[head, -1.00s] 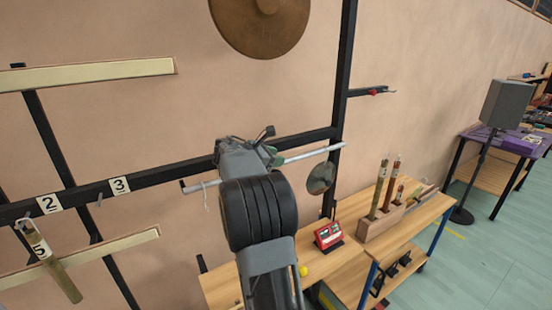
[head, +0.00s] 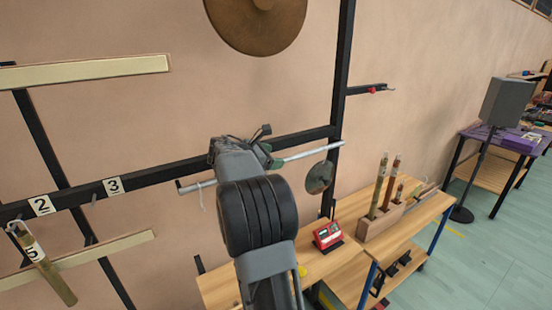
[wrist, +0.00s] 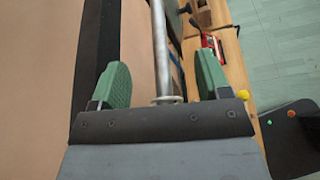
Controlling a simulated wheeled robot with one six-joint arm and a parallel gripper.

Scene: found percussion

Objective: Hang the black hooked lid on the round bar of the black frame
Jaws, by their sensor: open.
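My gripper (head: 267,147) is open, its green fingers on either side of the grey round bar (head: 312,152) of the black frame (head: 335,110). In the wrist view the bar (wrist: 160,50) runs between the open fingertips (wrist: 163,72), with gaps on both sides. A small round dark disc, seemingly the lid (head: 320,177), hangs just below the bar's right part, beside the frame's upright and apart from my fingers. Its hook and contact with the bar are too small to make out. My wrist hides the bar's middle in the head view.
A pale hook (head: 203,195) hangs near the bar's left end. A wooden table (head: 345,262) below holds a red device (head: 327,235) and a block with upright tubes (head: 385,222). A bronze gong (head: 257,22) hangs above. The wall is close behind.

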